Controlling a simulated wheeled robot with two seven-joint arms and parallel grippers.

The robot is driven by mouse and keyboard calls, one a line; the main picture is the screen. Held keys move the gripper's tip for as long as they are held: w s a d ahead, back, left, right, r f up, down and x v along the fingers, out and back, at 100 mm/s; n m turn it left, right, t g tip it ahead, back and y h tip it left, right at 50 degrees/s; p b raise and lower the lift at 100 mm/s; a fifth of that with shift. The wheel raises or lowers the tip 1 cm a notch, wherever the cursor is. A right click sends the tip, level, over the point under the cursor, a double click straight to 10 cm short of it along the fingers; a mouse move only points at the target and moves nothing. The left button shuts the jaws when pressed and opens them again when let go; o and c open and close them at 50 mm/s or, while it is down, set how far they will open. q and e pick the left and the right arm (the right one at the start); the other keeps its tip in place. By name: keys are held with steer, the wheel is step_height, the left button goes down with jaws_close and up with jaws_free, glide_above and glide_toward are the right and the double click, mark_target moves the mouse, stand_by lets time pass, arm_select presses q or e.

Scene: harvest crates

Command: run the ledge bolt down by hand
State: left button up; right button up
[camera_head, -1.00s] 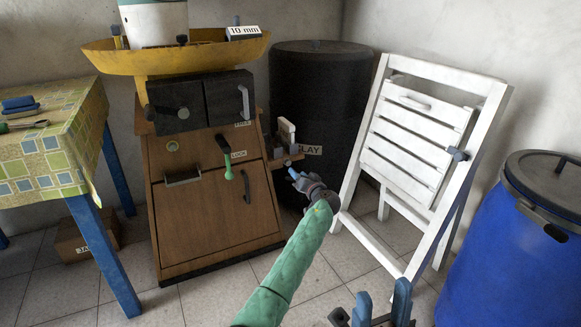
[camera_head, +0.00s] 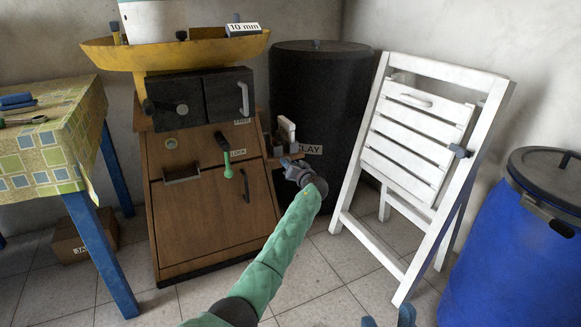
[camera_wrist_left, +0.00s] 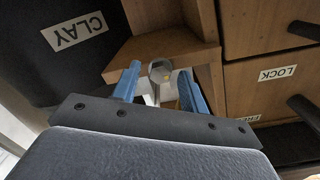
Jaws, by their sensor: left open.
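The ledge bolt (camera_wrist_left: 161,71) has a grey hex head with a yellow mark. In the left wrist view it stands by the small wooden ledge (camera_wrist_left: 140,50) on the cabinet's side. My left gripper (camera_wrist_left: 160,85) is open, with one blue fingertip on each side of the bolt head; I cannot tell whether either touches it. In the head view my left gripper (camera_head: 288,166) is at the ledge, its wrist hiding the bolt. My right gripper (camera_head: 388,319) shows only two blue fingertips, spread apart and empty, at the bottom edge.
A white block (camera_head: 287,130) stands at the ledge. The wooden cabinet (camera_head: 200,230) has a green-handled lever (camera_head: 227,160). The black CLAY barrel (camera_head: 320,90) is behind, the white folding chair (camera_head: 365,150) and blue barrel (camera_head: 510,260) right, the table (camera_head: 70,130) left.

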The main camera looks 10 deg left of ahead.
arm_select(q)
jaws_close()
stand_by(0.3)
